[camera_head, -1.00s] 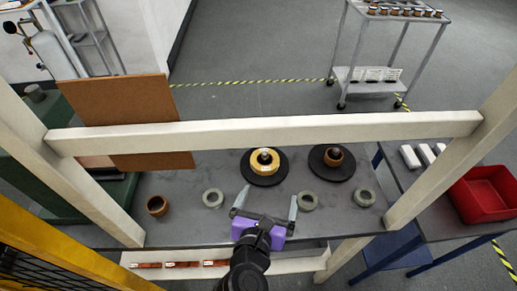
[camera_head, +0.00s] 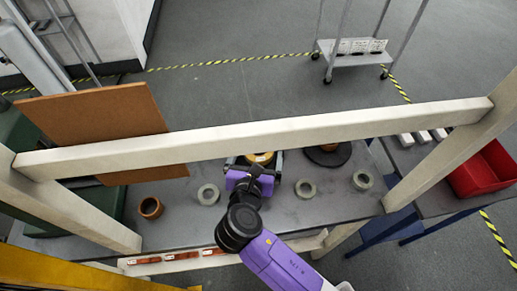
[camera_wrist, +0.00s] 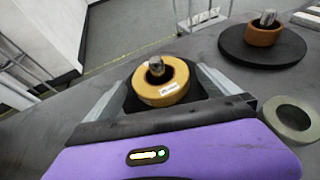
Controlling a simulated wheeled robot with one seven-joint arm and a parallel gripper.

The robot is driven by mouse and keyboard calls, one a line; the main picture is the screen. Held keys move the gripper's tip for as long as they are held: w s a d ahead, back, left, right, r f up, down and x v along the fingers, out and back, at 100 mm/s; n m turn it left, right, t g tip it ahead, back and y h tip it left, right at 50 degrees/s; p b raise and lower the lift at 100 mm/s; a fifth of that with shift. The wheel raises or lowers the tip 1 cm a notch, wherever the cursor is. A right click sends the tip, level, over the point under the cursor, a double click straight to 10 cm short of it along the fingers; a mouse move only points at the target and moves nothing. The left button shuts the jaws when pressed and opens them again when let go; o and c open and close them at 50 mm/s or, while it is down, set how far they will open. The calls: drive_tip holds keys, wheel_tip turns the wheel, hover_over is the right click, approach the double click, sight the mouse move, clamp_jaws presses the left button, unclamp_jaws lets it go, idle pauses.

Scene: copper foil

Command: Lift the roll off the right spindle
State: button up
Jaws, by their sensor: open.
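The right spindle's copper-brown roll (camera_wrist: 264,34) sits around a metal post on a black round base (camera_wrist: 240,48) in the wrist view. In the head view the white beam hides part of this roll, and its base (camera_head: 330,162) shows below. A yellow-gold roll (camera_wrist: 152,94) with a white label sits on the left spindle (camera_wrist: 156,66). My gripper (camera_wrist: 165,76) is open, its fingers on either side of the yellow-gold roll in the wrist view. Whether they touch it I cannot tell. In the head view my gripper (camera_head: 255,160) is at the left spindle, left of the right one.
A white beam (camera_head: 250,137) crosses above the bench (camera_head: 235,217). Grey rings (camera_head: 306,189) and a brown ring (camera_head: 150,208) lie on the bench's near side. A brown board (camera_head: 90,120) stands at left. A red bin (camera_head: 485,170) is at right.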

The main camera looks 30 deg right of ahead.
drive_tip(key=shift+w+d+f, duration=0.2)
drive_tip(key=shift+w+d, duration=0.05)
drive_tip(key=shift+c, duration=0.2)
drive_tip(key=c, duration=1.4)
drive_tip(key=shift+c, duration=0.2)
drive_tip(key=shift+r, duration=0.15)
